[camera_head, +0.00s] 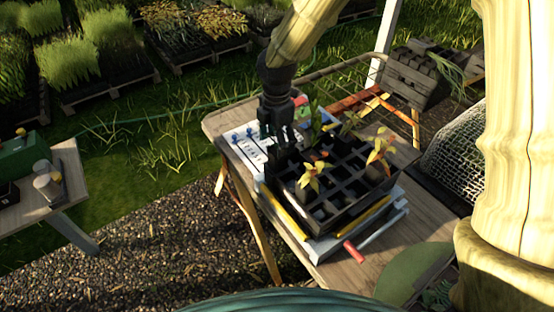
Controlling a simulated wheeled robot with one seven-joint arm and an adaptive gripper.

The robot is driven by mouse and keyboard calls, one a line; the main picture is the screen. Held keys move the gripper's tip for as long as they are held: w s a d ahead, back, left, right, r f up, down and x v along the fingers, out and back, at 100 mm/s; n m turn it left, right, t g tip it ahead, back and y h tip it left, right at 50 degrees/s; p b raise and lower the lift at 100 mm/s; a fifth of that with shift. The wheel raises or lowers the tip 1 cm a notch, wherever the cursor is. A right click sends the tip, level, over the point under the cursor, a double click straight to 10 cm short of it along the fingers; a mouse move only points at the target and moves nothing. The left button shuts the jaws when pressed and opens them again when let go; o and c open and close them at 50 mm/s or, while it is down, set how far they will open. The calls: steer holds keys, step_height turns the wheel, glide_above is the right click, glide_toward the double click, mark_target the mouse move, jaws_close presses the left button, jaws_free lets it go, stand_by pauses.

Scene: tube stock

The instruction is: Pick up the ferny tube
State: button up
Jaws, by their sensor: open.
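A black gridded tray (322,212) stands on a wooden table and holds several dark plant tubes. A yellow-leaved plant (312,176) grows from a tube at the front of the tray, and another yellow-orange one (381,150) is at the right. A smaller yellowish plant (350,122) and a green-leaved plant (315,122) are toward the back. I cannot tell which tube is the ferny one. My gripper (282,150) points down over the tray's back left corner, open. It hides part of that corner, and I cannot tell whether it touches a tube there.
A white labelled sheet (243,148) lies left of the tray. Yellow bars (287,219) and a red-handled tool (354,252) lie along the tray's front. A dark crate (415,80) stands behind at right. A side table (70,190) is at far left, with gravel between.

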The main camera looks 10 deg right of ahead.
mark_target(278, 163)
steer(key=shift+w+f, duration=0.1)
steer(key=shift+f, duration=0.15)
steer(key=shift+s+d+f+p, duration=0.1)
steer(key=shift+s+f+p, duration=0.1)
steer(key=shift+s+p, duration=0.15)
step_height(278, 163, down, 3)
steer(key=shift+w+f+p, duration=0.1)
steer(key=shift+w+p, duration=0.05)
steer(key=shift+p, duration=0.3)
steer(key=shift+f, duration=0.6)
steer(key=c, duration=1.2)
steer(key=shift+r, duration=0.1)
